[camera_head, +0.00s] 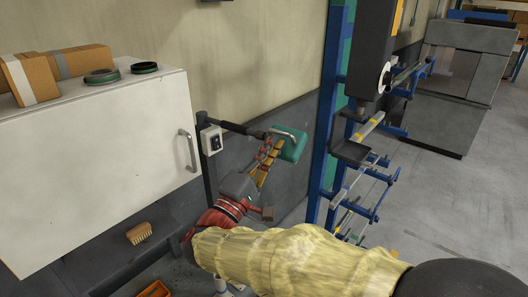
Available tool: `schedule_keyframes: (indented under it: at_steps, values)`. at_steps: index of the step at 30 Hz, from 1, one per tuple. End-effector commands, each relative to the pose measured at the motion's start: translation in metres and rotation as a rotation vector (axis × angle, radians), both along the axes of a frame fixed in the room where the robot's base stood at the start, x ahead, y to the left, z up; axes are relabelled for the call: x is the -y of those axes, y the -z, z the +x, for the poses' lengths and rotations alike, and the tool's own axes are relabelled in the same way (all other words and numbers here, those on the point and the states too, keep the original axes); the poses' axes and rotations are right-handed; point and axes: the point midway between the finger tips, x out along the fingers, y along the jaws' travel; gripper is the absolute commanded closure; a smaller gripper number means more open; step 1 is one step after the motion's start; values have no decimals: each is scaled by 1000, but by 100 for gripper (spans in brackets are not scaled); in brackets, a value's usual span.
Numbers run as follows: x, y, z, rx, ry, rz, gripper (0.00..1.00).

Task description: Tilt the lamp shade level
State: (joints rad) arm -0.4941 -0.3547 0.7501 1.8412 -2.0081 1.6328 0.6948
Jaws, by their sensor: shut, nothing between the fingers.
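The green lamp shade (293,146) hangs at the end of a dark lamp arm (240,128) that reaches right from a post by the wall. The shade looks tilted in the picture, not level. A pale bar (285,133) lies along its upper left side. My gripper (272,145), with orange and red fingers, is shut and empty. Its fingertips overlap the left side of the shade and the lamp arm's end; I cannot tell whether they touch. My yellow-sleeved arm comes from the lower right.
A white cabinet (95,150) with a handle stands at left, bearing boxes (40,72) and green-black rings. A switch box (212,140) is beside the post. A brush (139,233) lies below. A blue rack (328,110) and dark machine stand right of the shade. Open floor is at far right.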

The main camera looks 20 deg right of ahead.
Motion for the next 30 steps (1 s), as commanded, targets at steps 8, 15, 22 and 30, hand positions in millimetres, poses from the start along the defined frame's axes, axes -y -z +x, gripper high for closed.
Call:
schedule_keyframes:
  at_steps: [8, 15, 22, 30]
  values:
    - [2, -1, 2, 0, -1, 0, 100]
    - [2, -2, 2, -5, 0, 7, 100]
    - [3, -5, 3, -37, 1, 44, 100]
    - [4, -7, 3, -64, 0, 77, 100]
